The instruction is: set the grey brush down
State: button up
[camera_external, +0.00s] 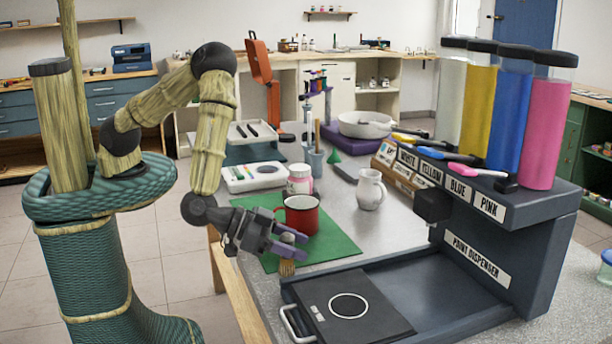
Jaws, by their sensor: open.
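A small brush (287,268) with tan bristles pointing down is at my gripper (293,244), near the front edge of the green mat (335,246). Its rounded upper end shows between the two purple fingers, and the fingers hide its middle. The brush looks upright. My gripper is open around it. I cannot tell whether the bristles touch the mat or whether a finger still touches the brush.
A red mug (301,216) stands on the mat just behind my gripper. A pink-and-white jar (299,180) and a white pitcher (370,190) stand farther back. The paint dispenser (482,258) with its dark hinged plate (348,308) is close on the right.

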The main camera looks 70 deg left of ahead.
jog(key=shift+r, duration=0.45)
jog(key=v, duration=1.2)
jog(key=shift+b, duration=0.3)
jog(key=shift+d, duration=0.1)
jog(key=w+a+r+n+g+y, duration=0.15)
jog(key=w+a+g, duration=0.25)
jog(key=w+a, duration=1.1)
jog(key=s+a+r+n+g+y, duration=0.1)
jog(key=s+a+g+y, duration=0.1)
jog(key=a, duration=1.1)
jog(key=s+a+n+g+y, duration=0.2)
jog(key=s+a+g, duration=0.2)
jog(key=a, duration=1)
jog(key=s, duration=0.3)
jog(key=shift+s+a+r, duration=0.25)
jog(key=shift+s+r, duration=0.05)
jog(key=shift+r, duration=0.1)
